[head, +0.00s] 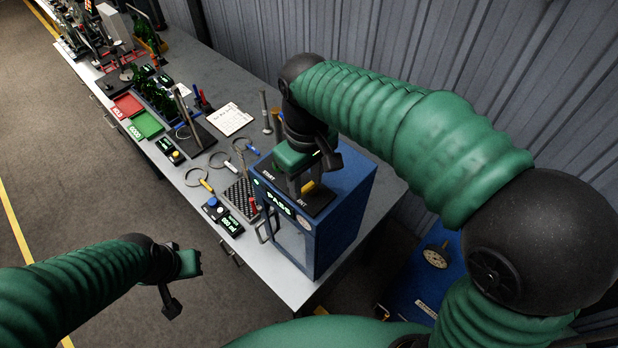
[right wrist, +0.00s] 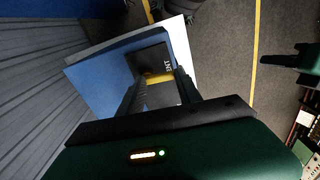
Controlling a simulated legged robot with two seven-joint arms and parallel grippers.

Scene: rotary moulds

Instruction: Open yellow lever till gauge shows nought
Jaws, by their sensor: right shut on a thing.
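The yellow lever (head: 308,187) is on the dark top panel of the blue cabinet (head: 345,205), near the "VENT" label. My right gripper (head: 299,188) is over it, pointing down. In the right wrist view the yellow lever (right wrist: 160,92) lies between the two dark fingers of my right gripper (right wrist: 160,88), which is shut on it. The fingers hide part of it.
The cabinet's display (head: 278,203) reads "PASS". Left of it on the grey bench (head: 270,270) are several ring-handled tools, a blue-button box (head: 223,215), a paper sheet (head: 230,119), a green tray (head: 146,124) and a red tray (head: 127,105). A corrugated wall (head: 400,60) stands behind.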

